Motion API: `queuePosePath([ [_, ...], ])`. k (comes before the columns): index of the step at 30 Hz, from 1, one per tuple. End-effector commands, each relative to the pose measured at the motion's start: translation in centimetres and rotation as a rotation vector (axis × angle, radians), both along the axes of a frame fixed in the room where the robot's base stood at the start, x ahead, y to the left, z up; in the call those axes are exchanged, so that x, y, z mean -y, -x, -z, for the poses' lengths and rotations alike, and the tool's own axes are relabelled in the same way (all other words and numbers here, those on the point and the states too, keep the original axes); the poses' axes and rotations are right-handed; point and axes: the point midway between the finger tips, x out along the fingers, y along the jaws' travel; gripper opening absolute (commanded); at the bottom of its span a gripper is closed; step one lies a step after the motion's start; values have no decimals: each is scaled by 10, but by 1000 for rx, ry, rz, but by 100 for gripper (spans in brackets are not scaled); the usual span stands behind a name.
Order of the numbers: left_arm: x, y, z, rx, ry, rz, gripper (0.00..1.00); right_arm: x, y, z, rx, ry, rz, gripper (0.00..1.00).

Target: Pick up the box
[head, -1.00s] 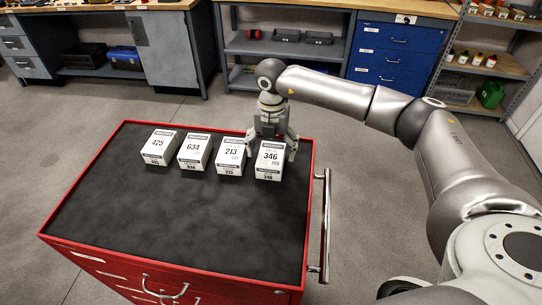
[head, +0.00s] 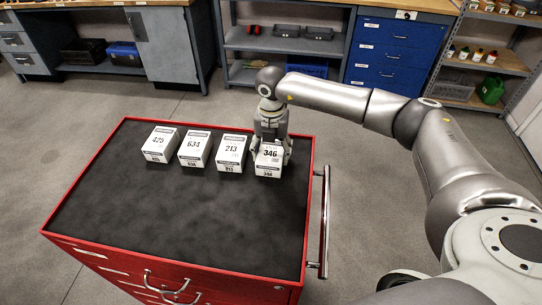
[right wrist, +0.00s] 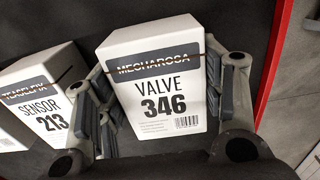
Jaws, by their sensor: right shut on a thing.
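Several white boxes stand in a row on the black top of a red cart (head: 180,230). They are labelled 425 (head: 159,145), 634 (head: 194,150), 213 (head: 231,153) and 346 (head: 269,160). My right gripper (head: 271,150) is shut on box 346, at the right end of the row. In the right wrist view, box 346 (right wrist: 156,85), marked MECHAROSA VALVE, sits between the two fingers (right wrist: 162,110). Whether its underside is clear of the cart top is hard to tell. My left gripper is not in view.
Box 213 (right wrist: 40,105) stands close to the left finger in the right wrist view. The cart's front top is bare. A metal handle (head: 323,220) runs along its right side. Workbenches and blue drawers (head: 392,55) stand behind.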

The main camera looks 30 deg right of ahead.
Motion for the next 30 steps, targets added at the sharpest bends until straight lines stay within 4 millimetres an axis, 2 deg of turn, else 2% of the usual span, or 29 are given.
queuePosePath([
  [8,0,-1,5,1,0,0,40,0,-1,-5,1,0,0,31],
  [14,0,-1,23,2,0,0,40,0,-2,-27,6,0,0,31],
  [23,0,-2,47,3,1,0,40,-53,-11,-90,8,-2,-5,31],
  [27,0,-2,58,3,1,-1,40,-87,-16,-104,4,-2,-5,31],
  [30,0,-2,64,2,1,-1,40,-105,-20,-113,3,-1,-2,31],
])
